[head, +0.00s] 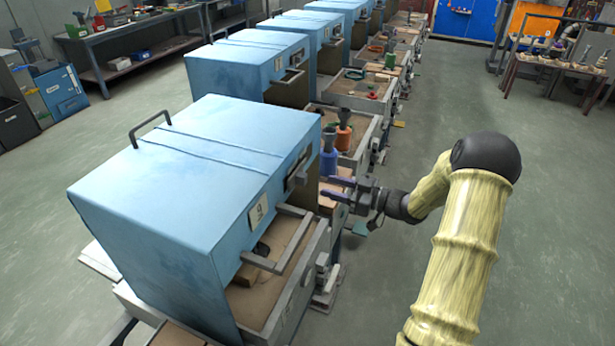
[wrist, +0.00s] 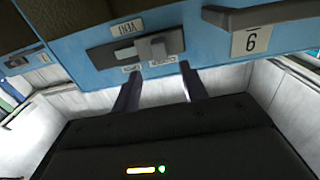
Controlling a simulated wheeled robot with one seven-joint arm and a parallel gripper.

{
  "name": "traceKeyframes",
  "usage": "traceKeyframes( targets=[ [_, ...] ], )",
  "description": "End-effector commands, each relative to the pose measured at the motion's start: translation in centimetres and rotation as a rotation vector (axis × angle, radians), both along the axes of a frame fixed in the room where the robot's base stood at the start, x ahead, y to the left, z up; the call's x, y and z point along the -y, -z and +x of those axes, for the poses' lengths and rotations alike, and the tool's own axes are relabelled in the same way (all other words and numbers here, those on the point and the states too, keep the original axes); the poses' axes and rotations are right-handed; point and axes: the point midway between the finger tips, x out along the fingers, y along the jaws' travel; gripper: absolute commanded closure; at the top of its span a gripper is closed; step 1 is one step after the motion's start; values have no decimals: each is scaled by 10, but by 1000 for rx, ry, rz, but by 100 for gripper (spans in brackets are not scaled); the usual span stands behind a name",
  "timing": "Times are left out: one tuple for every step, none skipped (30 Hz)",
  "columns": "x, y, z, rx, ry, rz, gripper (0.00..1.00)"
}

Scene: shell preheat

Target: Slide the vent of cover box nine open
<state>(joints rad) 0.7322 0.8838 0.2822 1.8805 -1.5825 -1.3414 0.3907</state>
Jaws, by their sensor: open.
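Cover box nine (head: 200,170) is the nearest blue box, with a "9" plate (head: 258,212) on its front; the plate appears upside down in the wrist view (wrist: 249,41). The vent (head: 298,170) is a dark grey slotted plate on that front face. In the wrist view the vent plate (wrist: 105,54) carries a lighter grey slide knob (wrist: 152,48), right of the plate's middle. Two small labels sit below it, too small to read surely. My gripper (head: 325,188) is open and empty, apart from the knob. Its fingertips (wrist: 158,80) are just short of the box face.
A grey bar handle (head: 280,250) projects from the box's lower front, over an open tray (head: 318,245). More blue boxes (head: 250,65) line up beyond.

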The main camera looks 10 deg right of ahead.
Motion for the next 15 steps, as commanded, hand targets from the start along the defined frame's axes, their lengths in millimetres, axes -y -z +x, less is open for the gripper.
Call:
traceKeyframes(
  targets=[
    [-8,-2,5,-1,-3,1,56],
    [-12,-2,8,0,-3,1,56],
    [-18,-2,12,-1,-3,1,56],
    [-22,-2,16,-1,-3,1,56],
    [-27,-2,19,1,-3,1,56],
    [-32,-2,23,1,-3,1,56],
    [-37,-2,26,0,-2,0,56],
    [-41,-2,29,0,-2,0,56],
    [-46,-2,32,0,-3,1,56],
    [-50,-2,35,0,-3,1,56],
    [-53,-2,38,-1,-2,1,56],
    [-56,-2,41,0,-1,0,56],
    [-58,-1,43,0,-1,0,56],
    [-60,-1,44,0,-1,0,56],
    [-63,-1,45,0,-1,0,56]
  ],
)
